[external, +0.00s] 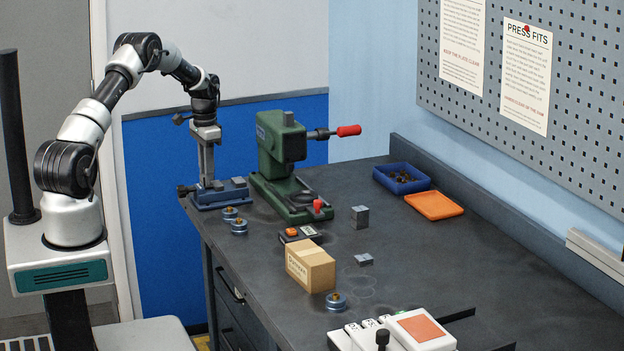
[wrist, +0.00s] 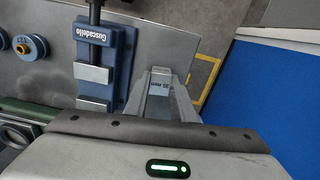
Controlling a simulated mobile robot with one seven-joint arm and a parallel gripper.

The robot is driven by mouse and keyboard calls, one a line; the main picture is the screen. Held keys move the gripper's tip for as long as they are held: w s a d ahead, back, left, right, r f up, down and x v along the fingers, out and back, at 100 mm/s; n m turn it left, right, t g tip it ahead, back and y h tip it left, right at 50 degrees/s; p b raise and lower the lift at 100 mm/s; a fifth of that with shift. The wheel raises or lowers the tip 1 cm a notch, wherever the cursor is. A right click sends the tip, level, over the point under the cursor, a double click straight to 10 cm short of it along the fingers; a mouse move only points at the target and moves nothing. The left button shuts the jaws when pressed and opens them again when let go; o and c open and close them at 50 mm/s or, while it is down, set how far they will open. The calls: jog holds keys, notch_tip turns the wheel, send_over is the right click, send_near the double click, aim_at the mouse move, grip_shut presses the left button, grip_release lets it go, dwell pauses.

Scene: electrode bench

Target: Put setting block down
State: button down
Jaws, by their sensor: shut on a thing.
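My gripper (wrist: 160,88) is shut on a grey setting block marked "35 mm" (wrist: 159,86); the block sits between the two fingers in the wrist view. In the external view my gripper (external: 207,168) points down at the far left corner of the bench, by the blue vise (external: 238,194). In the wrist view the vise (wrist: 121,60) lies just left of the fingers. I cannot tell whether the block touches anything. Two more grey blocks are on the bench, one upright (external: 360,216) and one lying flat (external: 363,260).
The green press (external: 282,165) stands right of the vise, its red-handled lever sticking out. Blue-rimmed round parts (external: 239,226), a cardboard box (external: 310,266), a blue bin (external: 402,168) and an orange tray (external: 434,204) are on the bench. The bench edge is close to my gripper. The right middle is clear.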

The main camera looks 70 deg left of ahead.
notch_tip(320, 180, up, 8)
jog(key=shift+r, duration=0.1)
jog(key=shift+d+r, duration=0.1)
jog(key=shift+r, duration=0.45)
jog(key=d+m, duration=0.1)
jog(key=d, duration=0.2)
jog(key=w+d+m, duration=0.1)
jog(key=d+m, duration=0.1)
jog(key=d, duration=0.2)
jog(key=w+d+m, duration=0.1)
jog(key=d+m, duration=0.1)
jog(key=d, duration=0.1)
jog(key=shift+w+d+f, duration=0.1)
jog(key=shift+d+f, duration=0.1)
jog(key=shift+d, duration=0.15)
jog(key=w+d+m, duration=0.5)
jog(key=w+d, duration=0.1)
jog(key=d, duration=1.3)
jog(key=w+d+m, duration=0.4)
jog(key=w+d, duration=0.2)
jog(key=d, duration=1.3)
jog(key=w+d+m, duration=0.5)
jog(key=w+d, duration=0.1)
jog(key=d, duration=1.3)
notch_tip(320, 180, down, 9)
jog(key=shift+f, duration=0.2)
jog(key=shift+s, duration=0.1)
